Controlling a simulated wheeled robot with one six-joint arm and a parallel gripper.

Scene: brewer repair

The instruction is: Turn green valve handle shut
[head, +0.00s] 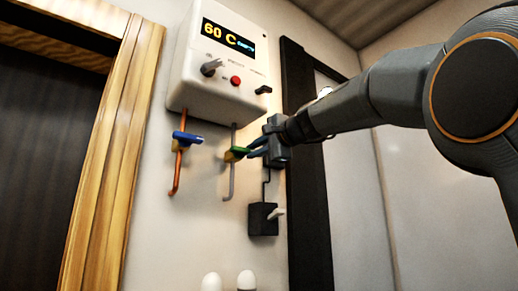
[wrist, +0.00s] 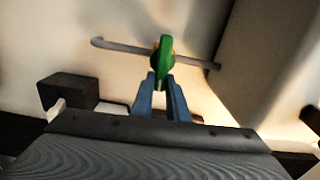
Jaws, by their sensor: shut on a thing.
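The green valve handle (head: 236,153) sits on the grey pipe (head: 231,183) under the white boiler. In the wrist view the green handle (wrist: 163,62) is upright in the picture, across the pipe (wrist: 125,46), with a bit of yellow behind it. My gripper (head: 254,153) reaches in from the right, its fingertips at the handle. In the wrist view my gripper (wrist: 162,80) has its two blue fingers closed around the near end of the handle. The fingers hide part of that end.
The white boiler (head: 217,62) shows "60 C" and has knobs and a red button. A blue valve handle (head: 187,138) sits on a copper pipe (head: 177,170) to the left. A black switch box (head: 262,219) with a light lever is below my gripper. Two white rounded objects (head: 246,280) show at the bottom.

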